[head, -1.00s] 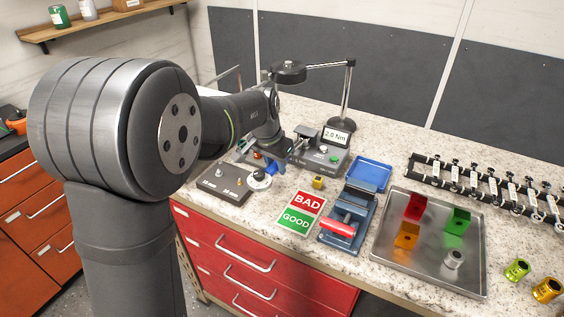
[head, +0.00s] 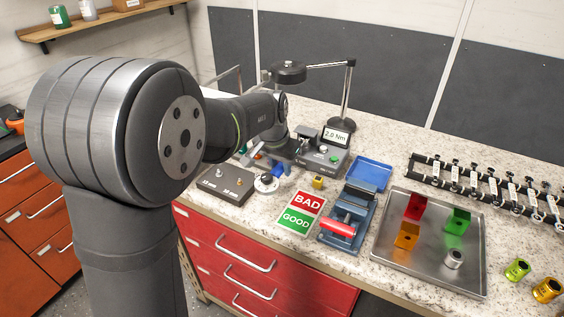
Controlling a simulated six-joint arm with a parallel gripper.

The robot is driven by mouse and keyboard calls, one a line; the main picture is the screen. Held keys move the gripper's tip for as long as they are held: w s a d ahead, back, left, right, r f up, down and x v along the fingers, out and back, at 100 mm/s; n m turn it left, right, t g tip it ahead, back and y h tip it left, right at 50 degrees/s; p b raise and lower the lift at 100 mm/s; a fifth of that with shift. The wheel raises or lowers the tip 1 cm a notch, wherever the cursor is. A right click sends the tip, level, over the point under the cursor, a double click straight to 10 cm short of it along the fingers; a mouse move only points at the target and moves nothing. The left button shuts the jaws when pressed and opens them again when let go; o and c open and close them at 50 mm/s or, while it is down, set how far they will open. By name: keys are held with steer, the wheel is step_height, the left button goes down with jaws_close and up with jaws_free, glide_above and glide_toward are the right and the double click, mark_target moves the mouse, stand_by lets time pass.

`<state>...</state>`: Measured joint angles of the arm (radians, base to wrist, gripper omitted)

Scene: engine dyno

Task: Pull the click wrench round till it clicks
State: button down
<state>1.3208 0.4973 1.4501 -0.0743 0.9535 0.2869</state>
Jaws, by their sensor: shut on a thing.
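My gripper (head: 287,150) is at the torque tester (head: 322,157), a grey box whose small display (head: 336,137) reads 2.0 Nm. The gripper is low over the bench at the tester's left side, seen small and partly covered by my own wrist. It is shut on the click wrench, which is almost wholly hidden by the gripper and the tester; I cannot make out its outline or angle.
A dark socket plate (head: 224,186) and a white round dial (head: 266,183) are near the gripper. A brass block (head: 318,182), BAD/GOOD card (head: 301,213), blue fixture with red handle (head: 342,225) and metal tray (head: 428,276) stand to the right. A lamp (head: 347,95) rises behind.

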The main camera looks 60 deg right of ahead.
steer(key=c, duration=1)
jaws_free()
steer(key=shift+d+r+v, duration=0.1)
steer(key=shift+d+v, duration=0.2)
steer(key=shift+v, duration=1)
steer(key=shift+d+r+v, duration=0.1)
steer(key=shift+d+v, duration=0.25)
steer(key=shift+v, duration=0.95)
steer(key=shift+d+r+v, duration=0.1)
steer(key=shift+d+v, duration=0.2)
steer(key=shift+v, duration=1)
steer(key=shift+f, duration=0.1)
steer(key=x, duration=0.2)
steer(key=a+x, duration=0.1)
steer(key=x, duration=0.2)
steer(key=a+x, duration=0.1)
steer(key=x, duration=0.1)
steer(key=shift+d+f, duration=0.15)
steer(key=shift+f, duration=0.5)
steer(key=shift+w, duration=0.3)
steer(key=shift+s, duration=0.15)
